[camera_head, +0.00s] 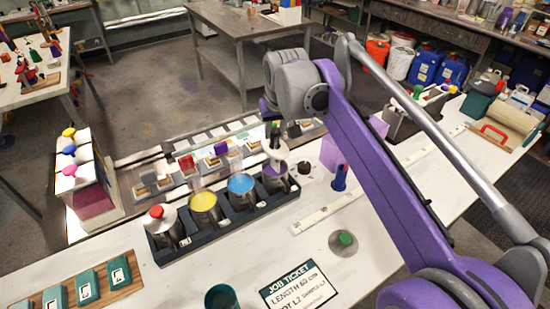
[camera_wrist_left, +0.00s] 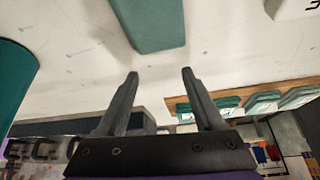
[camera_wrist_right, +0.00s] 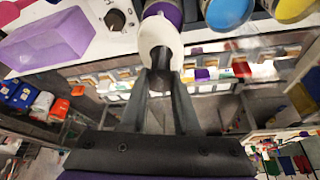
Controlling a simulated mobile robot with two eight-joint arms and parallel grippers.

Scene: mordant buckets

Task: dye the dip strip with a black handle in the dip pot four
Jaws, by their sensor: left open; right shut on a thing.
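My right gripper (camera_wrist_right: 160,85) is shut on the dark handle of a pale, round-edged piece (camera_wrist_right: 160,38). I cannot tell clearly whether this is the dip strip or a lid. It is over the rightmost pot, the fourth from the left, which has purple dye (camera_head: 279,184); the head view also shows the pale piece (camera_head: 275,150). Whether it touches the pot is unclear. The dark rack (camera_head: 192,245) also holds a yellow pot (camera_head: 203,202), a blue pot (camera_head: 241,184) and a leftmost pot under a red-knobbed lid (camera_head: 161,217). My left gripper (camera_wrist_left: 160,75) is open and empty above the table.
A green-knobbed lid (camera_head: 345,241) lies on the white table right of a job ticket (camera_head: 300,289). A teal cup (camera_head: 221,298) stands at the front edge. Teal blocks (camera_head: 88,285) sit front left. A blue upright item (camera_head: 340,178) stands right of the rack. My right arm covers the right side.

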